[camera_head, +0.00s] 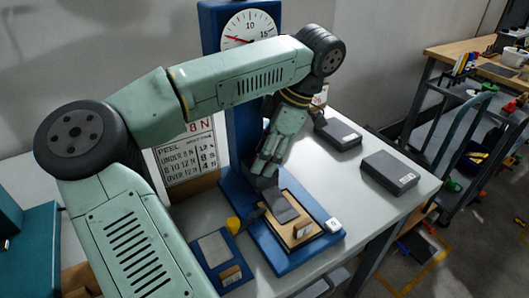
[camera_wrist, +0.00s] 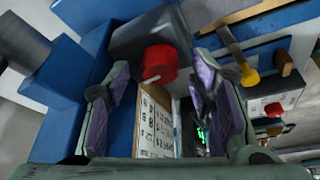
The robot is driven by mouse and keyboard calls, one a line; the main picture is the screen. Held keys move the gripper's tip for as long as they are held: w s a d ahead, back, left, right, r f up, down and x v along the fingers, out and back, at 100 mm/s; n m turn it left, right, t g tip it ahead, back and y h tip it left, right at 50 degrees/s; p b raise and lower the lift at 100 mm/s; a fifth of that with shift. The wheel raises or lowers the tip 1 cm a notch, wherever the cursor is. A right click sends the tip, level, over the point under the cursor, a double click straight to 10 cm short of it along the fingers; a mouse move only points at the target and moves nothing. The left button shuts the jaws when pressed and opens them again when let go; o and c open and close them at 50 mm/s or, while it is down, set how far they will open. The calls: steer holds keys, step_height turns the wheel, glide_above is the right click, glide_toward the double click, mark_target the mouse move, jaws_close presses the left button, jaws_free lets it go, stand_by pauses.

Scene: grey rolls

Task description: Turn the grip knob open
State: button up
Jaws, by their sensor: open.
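The grip knob (camera_wrist: 158,62) is red with a pale mark and sits on a dark grip block (camera_wrist: 150,33) in the wrist view. My gripper (camera_wrist: 161,66) is open, with one purple-padded finger on each side of the knob in that view. A gap shows beside the knob, and I cannot tell how deep it lies between the fingers. In the head view my gripper (camera_head: 264,172) points down at the blue tester's base (camera_head: 262,245), and the red knob is hidden there. The tester's blue column carries a round dial (camera_head: 250,29) with a red pointer.
A dark plate (camera_head: 281,205) lies over a wooden board on the tester's base. A yellow knob (camera_head: 233,225) is at its left, near a small blue board (camera_head: 213,248). A printed sign (camera_head: 187,160) stands behind. Dark boxes (camera_head: 389,174) lie right on the white table (camera_head: 340,200).

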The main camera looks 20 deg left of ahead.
steer(key=shift+r, duration=0.15)
steer(key=v, duration=0.7)
steer(key=shift+r, duration=0.1)
steer(key=shift+d, duration=0.15)
